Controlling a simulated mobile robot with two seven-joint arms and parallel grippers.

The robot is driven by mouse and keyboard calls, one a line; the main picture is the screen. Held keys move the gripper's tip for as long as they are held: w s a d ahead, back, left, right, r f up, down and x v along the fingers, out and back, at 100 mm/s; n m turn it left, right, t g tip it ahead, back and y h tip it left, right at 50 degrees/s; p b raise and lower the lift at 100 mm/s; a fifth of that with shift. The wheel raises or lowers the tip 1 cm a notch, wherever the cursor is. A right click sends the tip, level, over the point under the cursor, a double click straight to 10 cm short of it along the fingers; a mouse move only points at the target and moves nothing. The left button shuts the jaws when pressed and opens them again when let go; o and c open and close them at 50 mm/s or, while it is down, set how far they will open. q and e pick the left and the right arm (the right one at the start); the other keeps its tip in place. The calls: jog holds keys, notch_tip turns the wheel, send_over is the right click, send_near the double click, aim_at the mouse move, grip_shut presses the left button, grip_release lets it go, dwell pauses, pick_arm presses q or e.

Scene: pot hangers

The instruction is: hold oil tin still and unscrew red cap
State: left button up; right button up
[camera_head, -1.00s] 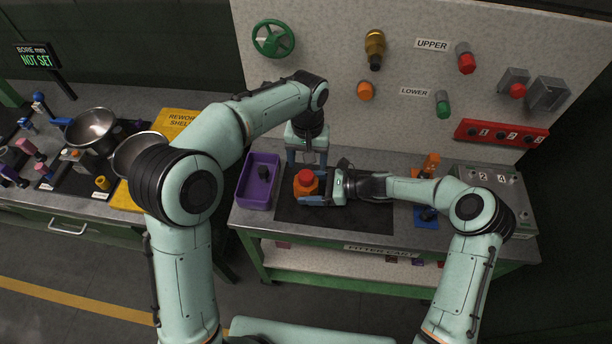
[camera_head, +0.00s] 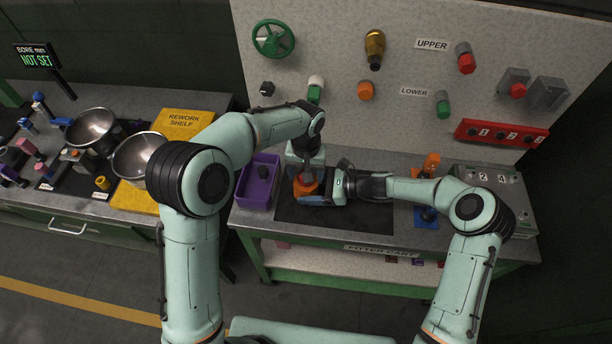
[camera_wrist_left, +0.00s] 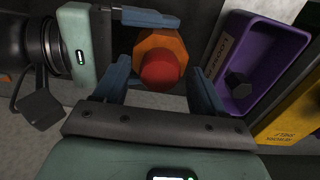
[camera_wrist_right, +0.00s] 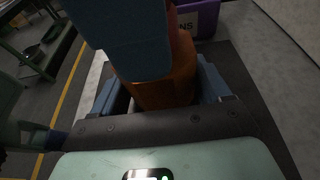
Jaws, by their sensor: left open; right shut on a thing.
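The orange oil tin (camera_head: 305,188) stands upright on the dark mat of the cart. My right gripper (camera_head: 318,198) is shut on it from the right side. The red cap (camera_wrist_left: 160,70) shows on top of the tin (camera_wrist_left: 165,42) in the left wrist view; my left gripper hides it in the head view. My left gripper (camera_head: 307,174) is open, pointing down over the tin. In the left wrist view its fingers lie on either side of the cap, with gaps; contact cannot be told. In the right wrist view a blue left finger covers part of the tin (camera_wrist_right: 165,92).
A purple bin (camera_head: 256,194) with a dark piece in it stands close left of the tin. Orange and blue fixtures (camera_head: 427,216) and a grey box (camera_head: 505,190) stand to the right. Behind rises a panel (camera_head: 330,40) with valves and knobs. The mat (camera_head: 350,217) is clear at front right.

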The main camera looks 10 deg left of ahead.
pick_arm(q)
jog(key=shift+f, duration=0.1)
dwell(0.3)
jog(key=m, duration=0.6)
jog(key=shift+m, duration=0.4)
jog(key=m, duration=0.5)
jog(key=shift+c, duration=0.3)
